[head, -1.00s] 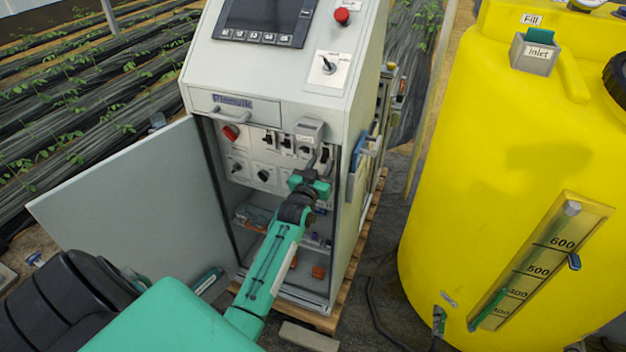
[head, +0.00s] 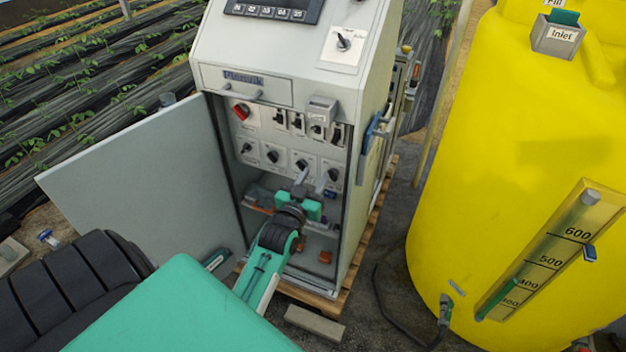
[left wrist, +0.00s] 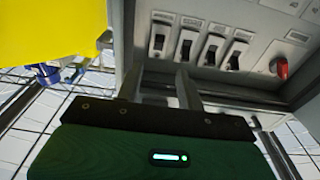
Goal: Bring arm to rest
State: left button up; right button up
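My left arm reaches from the bottom of the head view toward the open front of the grey control cabinet (head: 228,150). My left gripper (head: 312,180) is low in front of the cabinet's row of knobs and below its small breaker switches (head: 297,124). In the left wrist view the two fingers of the left gripper (left wrist: 158,82) stand apart with nothing between them. The switches (left wrist: 212,50) show beyond the fingertips there, with a red knob (left wrist: 281,68) to their right. My right gripper is in neither view.
The cabinet door (head: 140,190) hangs open to the left. A yellow tank (head: 490,150) stands to the right, with a hose (head: 380,300) on the ground between. The cabinet sits on a wooden pallet (head: 345,300); a grey block (head: 314,325) lies in front. Plant rows lie behind.

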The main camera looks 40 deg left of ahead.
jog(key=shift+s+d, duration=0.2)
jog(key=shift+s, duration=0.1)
